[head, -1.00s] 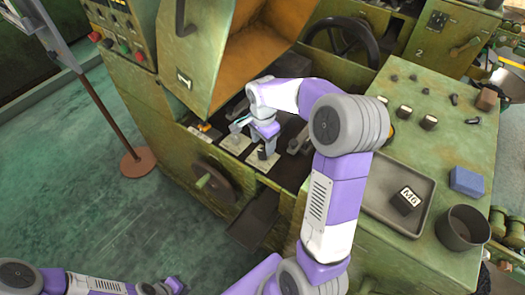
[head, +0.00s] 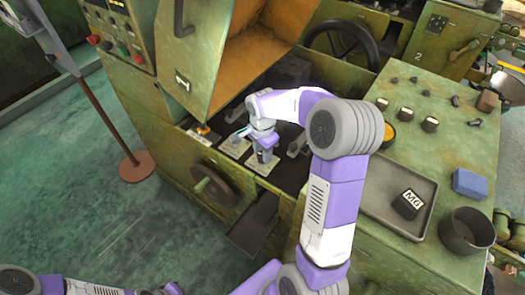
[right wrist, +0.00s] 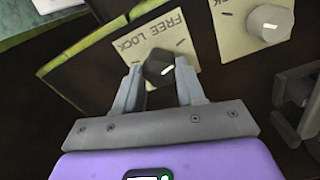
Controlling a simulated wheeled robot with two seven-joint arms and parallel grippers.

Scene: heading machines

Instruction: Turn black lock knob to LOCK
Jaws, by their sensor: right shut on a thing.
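The black lock knob (right wrist: 158,68) sits on a pale plate (right wrist: 170,35) lettered FREE LOCK, upside down in the right wrist view. LOCK is at the left of the lettering and FREE at the right. The knob's white mark is on its right side. My right gripper (right wrist: 159,85) is shut on the knob, one finger on each side. In the head view my right gripper (head: 264,152) is over the right-hand of two plates and mostly hides the knob. Part of my left arm shows at the bottom left; its gripper is out of frame.
A silver knob (right wrist: 270,22) on a similar plate is close beside. A metal lever part (right wrist: 300,100) is at the right. An orange-lined open guard (head: 250,60) rises behind the gripper. A handwheel (head: 212,187) is on the front. A grey tray (head: 375,210) is at right.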

